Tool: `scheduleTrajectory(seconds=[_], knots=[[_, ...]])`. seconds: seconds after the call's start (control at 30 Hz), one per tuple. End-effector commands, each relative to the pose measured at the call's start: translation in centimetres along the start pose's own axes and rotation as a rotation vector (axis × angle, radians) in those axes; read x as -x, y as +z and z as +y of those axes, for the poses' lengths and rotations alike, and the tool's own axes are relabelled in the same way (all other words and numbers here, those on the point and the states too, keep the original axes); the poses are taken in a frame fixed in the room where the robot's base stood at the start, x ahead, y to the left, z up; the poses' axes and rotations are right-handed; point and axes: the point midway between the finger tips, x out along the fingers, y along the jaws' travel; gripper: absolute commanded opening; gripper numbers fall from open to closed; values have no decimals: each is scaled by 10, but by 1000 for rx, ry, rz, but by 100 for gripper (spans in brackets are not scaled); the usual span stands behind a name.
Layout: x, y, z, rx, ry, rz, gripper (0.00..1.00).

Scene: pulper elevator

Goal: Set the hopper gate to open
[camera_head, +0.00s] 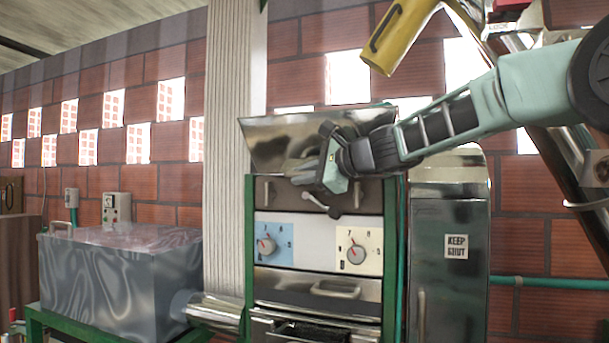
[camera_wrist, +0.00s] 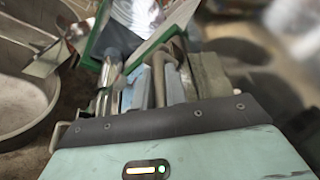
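A steel hopper (camera_head: 285,142) with a flared top sits on a green-framed machine (camera_head: 249,230). Below it is a dark front panel (camera_head: 375,195) with small upright levers, one at the left (camera_head: 267,192) and one at the right (camera_head: 357,194). I cannot tell which part is the gate or how it is set. My gripper (camera_head: 312,183) is in front of this panel, below the hopper, and hides its middle. In the wrist view a bent metal bar (camera_wrist: 158,75) shows near my gripper. I cannot make out whether the fingers touch it or what they hold.
Below are a blue dial (camera_head: 267,245) and a cream dial (camera_head: 356,253), then a drawer with a handle (camera_head: 335,290). A steel cabinet (camera_head: 450,250) marked "KEEP SHUT" stands right. A metal box (camera_head: 120,275) stands left. A yellow chute (camera_head: 400,35) hangs above.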

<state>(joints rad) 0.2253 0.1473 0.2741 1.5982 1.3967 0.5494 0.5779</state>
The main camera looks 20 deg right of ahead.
Motion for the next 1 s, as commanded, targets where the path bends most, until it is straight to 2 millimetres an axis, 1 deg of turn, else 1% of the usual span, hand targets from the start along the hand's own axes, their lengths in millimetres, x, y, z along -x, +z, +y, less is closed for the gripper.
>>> scheduleTrajectory(seconds=[0.17, 0.27, 0.4, 0.53, 0.83, 0.87, 0.9, 0.93, 1.0], knots=[[1, 2, 2, 1, 0, 0, 0], [4, 12, 13, 4, 1, -2, 0], [14, 34, 29, 5, 0, -2, 0], [20, 46, 36, 3, 0, 0, 0], [20, 50, 37, -1, 4, -1, 0], [20, 50, 37, -1, 4, -2, 16], [20, 50, 38, -1, 4, -2, 27], [20, 50, 38, -1, 4, -2, 35], [20, 50, 37, -1, 3, -2, 35]])
